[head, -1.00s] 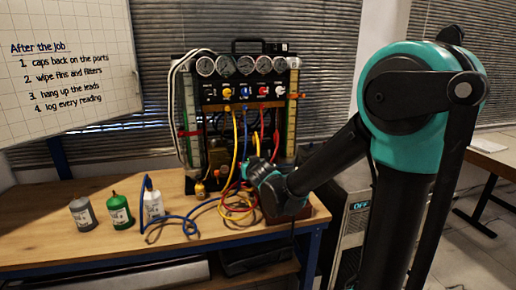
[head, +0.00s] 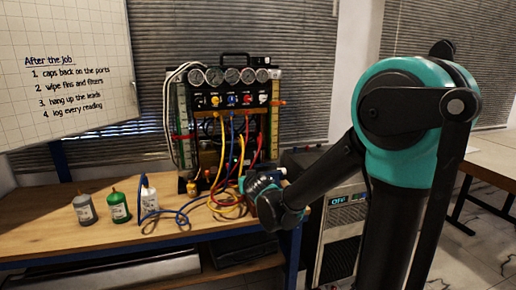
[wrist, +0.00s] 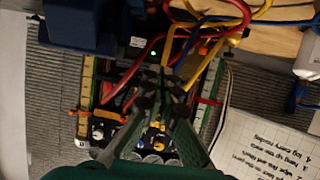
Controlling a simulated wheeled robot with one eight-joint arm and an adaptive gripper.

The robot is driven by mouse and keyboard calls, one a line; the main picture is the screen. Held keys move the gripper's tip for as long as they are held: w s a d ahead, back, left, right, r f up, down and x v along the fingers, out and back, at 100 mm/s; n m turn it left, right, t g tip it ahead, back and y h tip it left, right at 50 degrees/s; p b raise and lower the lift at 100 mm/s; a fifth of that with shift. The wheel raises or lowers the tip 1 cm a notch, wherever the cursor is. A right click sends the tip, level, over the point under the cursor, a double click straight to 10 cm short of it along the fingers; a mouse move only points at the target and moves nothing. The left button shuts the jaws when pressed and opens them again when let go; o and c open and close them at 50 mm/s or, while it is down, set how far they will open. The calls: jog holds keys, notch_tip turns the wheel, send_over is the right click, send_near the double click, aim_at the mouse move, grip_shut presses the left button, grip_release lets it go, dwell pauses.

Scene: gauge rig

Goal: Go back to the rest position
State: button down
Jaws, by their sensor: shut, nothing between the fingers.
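My gripper (wrist: 163,92) shows in the wrist view with its two fingers close together and nothing between them. In the head view my gripper (head: 262,181) hangs over the bench's right end, in front of the lower right of the gauge rig (head: 230,88). My arm is bent and reaches left from the shoulder. The gauge rig also shows upside down in the wrist view (wrist: 86,98), beyond the fingers. The fingertips look clear of the hoses, but the exact gap cannot be told.
Red, yellow and blue hoses (head: 222,200) loop on the wooden bench (head: 45,215) left of my gripper. A grey bottle (head: 85,209), a green bottle (head: 118,207) and a white bottle (head: 149,196) stand further left. A grey machine (head: 340,235) stands right of the bench.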

jog(key=s+d+f+m+g+h, duration=0.1)
jog(key=s+d+f, duration=0.2)
jog(key=d, duration=0.3)
jog(key=s+d+f+g+h, duration=0.2)
jog(key=s+d, duration=0.2)
jog(key=d, duration=0.1)
jog(key=s+d+f+m+g+h, duration=0.1)
jog(key=s+d+f, duration=0.2)
jog(key=d, duration=0.3)
jog(key=s+d+f+g, duration=0.2)
jog(key=s+d+f, duration=0.1)
jog(key=s, duration=0.6)
jog(key=s+d+f+g, duration=0.3)
jog(key=s+f, duration=0.3)
jog(key=s, duration=0.3)
jog(key=shift+s+d+m+y, duration=0.15)
jog(key=shift+d+m+y, duration=0.15)
jog(key=shift+d+m, duration=0.1)
